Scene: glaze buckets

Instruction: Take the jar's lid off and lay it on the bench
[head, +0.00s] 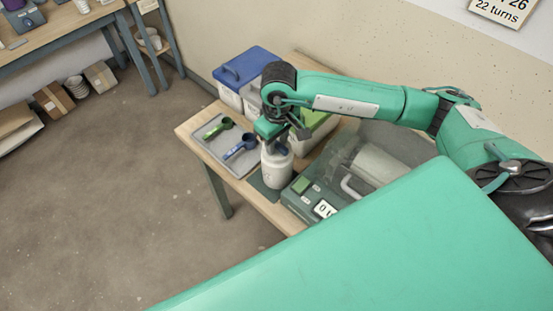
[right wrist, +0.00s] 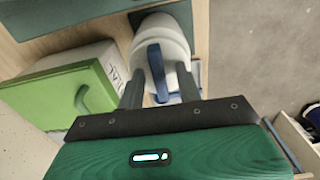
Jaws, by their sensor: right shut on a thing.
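The white jar (head: 277,166) stands upright near the front edge of the wooden bench, on a dark green mat (head: 264,188). My right gripper (head: 275,141) points down at the jar's top and covers most of it in the head view. In the right wrist view, the white jar (right wrist: 163,24) lies beyond my right gripper's fingertips (right wrist: 160,88). The pale lid (right wrist: 172,58) with a blue upright bar handle (right wrist: 157,73) is between the fingers, and the gripper is shut on it. I cannot tell whether the lid still touches the jar. My left gripper is not in view.
A grey tray (head: 211,143) with a green scoop (head: 218,128) and a blue scoop (head: 241,146) lies left of the jar. Blue-lidded (head: 246,66) and green-lidded (head: 318,128) bins stand behind.

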